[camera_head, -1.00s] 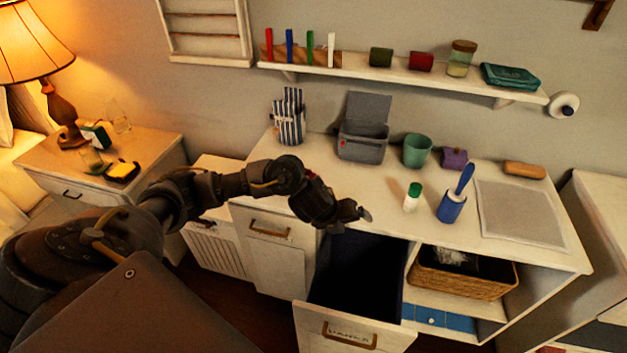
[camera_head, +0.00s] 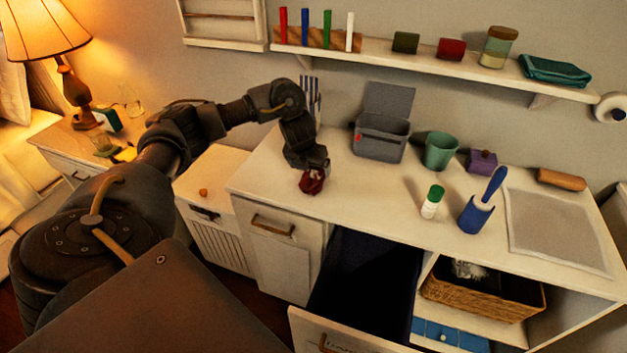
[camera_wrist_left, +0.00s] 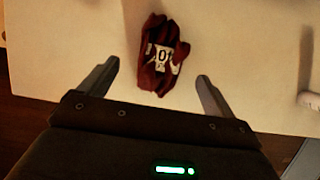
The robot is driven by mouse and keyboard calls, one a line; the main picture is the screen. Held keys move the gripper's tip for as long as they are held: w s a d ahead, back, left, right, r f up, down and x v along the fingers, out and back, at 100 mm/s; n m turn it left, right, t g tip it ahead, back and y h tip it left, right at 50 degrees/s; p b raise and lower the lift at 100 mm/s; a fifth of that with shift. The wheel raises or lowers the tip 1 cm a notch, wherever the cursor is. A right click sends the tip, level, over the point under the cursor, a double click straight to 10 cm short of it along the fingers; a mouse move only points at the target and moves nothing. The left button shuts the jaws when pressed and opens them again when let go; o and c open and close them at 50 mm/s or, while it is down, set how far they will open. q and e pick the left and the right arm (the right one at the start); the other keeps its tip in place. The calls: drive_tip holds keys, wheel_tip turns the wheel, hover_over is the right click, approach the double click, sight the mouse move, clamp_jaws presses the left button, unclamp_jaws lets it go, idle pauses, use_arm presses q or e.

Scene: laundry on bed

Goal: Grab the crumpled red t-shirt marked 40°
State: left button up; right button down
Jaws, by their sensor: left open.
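My right gripper is not in view.
The white counter (camera_head: 370,210) holds a grey box (camera_head: 381,143), a green cup (camera_head: 440,150), a green-capped bottle (camera_head: 432,203) and a blue brush holder (camera_head: 476,214). An open drawer (camera_head: 350,342) juts out in front. A shelf with several items hangs above.

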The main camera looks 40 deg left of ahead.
sight(312, 171)
use_arm(q)
drive_tip(key=shift+w+a+f, duration=0.1)
drive_tip(key=shift+w+f, duration=0.05)
drive_tip(key=shift+f, duration=0.55)
drive_tip(key=x, duration=0.4)
drive_tip(key=shift+w+f+p, duration=0.15)
drive_tip(key=shift+w+p, duration=0.15)
drive_tip(key=shift+p, duration=0.05)
drive_tip(key=c, duration=1.1)
